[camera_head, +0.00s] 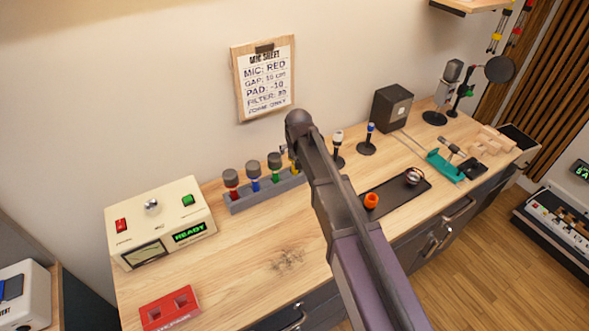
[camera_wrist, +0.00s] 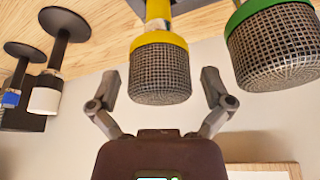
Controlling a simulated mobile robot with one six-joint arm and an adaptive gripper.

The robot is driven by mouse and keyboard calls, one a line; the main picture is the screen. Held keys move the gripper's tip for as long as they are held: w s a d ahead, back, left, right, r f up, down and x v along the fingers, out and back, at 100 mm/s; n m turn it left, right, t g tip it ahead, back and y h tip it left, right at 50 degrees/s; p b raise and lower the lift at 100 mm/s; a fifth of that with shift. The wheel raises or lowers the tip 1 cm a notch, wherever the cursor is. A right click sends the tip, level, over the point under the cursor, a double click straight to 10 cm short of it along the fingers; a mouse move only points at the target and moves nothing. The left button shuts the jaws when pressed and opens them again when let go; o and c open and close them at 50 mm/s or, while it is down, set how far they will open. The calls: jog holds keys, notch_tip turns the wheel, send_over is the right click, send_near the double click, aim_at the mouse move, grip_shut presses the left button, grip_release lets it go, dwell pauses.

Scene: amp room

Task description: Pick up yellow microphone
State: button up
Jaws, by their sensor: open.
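The yellow microphone (camera_wrist: 160,68) has a grey mesh head and a yellow collar, and shows large and upside down in the wrist view. In the head view only a yellow sliver (camera_head: 293,166) shows beside my arm, at the right end of the grey rack (camera_head: 265,191). My gripper (camera_wrist: 160,80) is open. Its fingers stand on the left and right of the mesh head, with a visible gap on each side. My arm hides most of the gripper and microphone in the head view.
A green-collared microphone (camera_wrist: 277,45) is close beside the right finger; it also shows in the head view (camera_head: 275,167). Blue (camera_head: 253,175) and red (camera_head: 231,183) ones stand further left. A white-topped stand (camera_head: 338,138) is on the other side. The wall is behind.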

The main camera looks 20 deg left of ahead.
jog(key=shift+c, duration=0.2)
dwell(0.5)
jog(key=c, duration=1.3)
